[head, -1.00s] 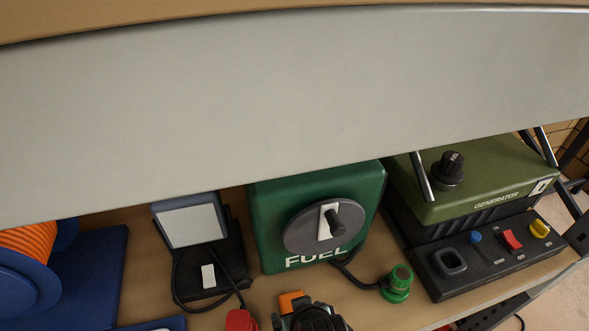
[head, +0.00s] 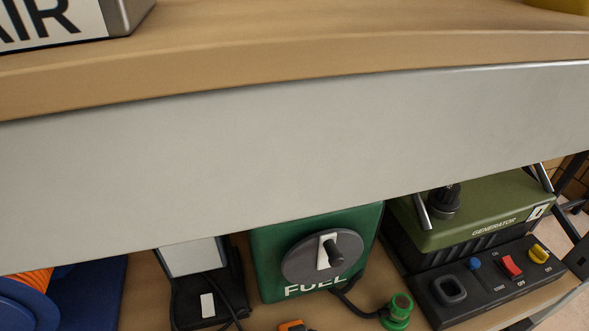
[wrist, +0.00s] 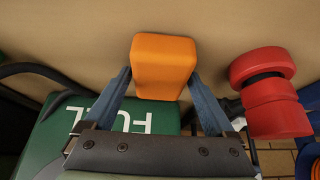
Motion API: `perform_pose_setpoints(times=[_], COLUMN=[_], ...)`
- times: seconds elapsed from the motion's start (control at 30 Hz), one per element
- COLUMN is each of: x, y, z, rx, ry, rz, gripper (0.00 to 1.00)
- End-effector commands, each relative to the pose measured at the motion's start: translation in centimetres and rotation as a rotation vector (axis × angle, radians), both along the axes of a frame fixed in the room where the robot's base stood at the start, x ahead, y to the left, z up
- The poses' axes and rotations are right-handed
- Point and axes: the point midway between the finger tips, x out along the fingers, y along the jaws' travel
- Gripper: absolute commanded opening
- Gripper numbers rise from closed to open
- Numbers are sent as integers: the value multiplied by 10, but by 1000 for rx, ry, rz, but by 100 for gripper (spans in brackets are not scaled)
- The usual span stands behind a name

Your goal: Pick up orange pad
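The orange pad (wrist: 164,62) is a small block with rounded edges. In the wrist view it sits between the fingertips of my gripper (wrist: 160,74), one blue-grey finger at each side. The tips lie close to its sides; I cannot tell whether they press on it. In the head view only the top of the orange pad (head: 291,326) shows at the bottom edge, in front of the green fuel box (head: 268,262). My gripper is mostly cut off there.
A grey shelf front (head: 290,145) crosses the head view above these things. A red plug (wrist: 266,92) stands beside the pad in the wrist view. A green connector (head: 398,310), a generator (head: 490,208) and a lamp (head: 192,258) are around the fuel box.

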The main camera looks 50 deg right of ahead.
Motion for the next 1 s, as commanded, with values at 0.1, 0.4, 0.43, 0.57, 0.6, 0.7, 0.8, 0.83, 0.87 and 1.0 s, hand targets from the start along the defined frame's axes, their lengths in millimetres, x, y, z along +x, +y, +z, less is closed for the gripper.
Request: perform_pose_setpoints(times=[0.1,0.4,0.43,0.57,0.6,0.7,0.8,0.83,0.87,1.0], x=[0,0,0,0,0,1,1,1,1,2], y=[0,0,0,0,0,-1,0,0,-1,-1], z=[0,0,0,1,2,9,23,28,35,63], rx=[0,0,0,-1,-1,-2,-3,-3,-4,-4], ry=[0,0,0,-1,-1,-3,-4,-5,-6,-7], rz=[0,0,0,0,0,0,0,0,0,0], gripper=[66,12,11,11,11,11,11,11,11,11])
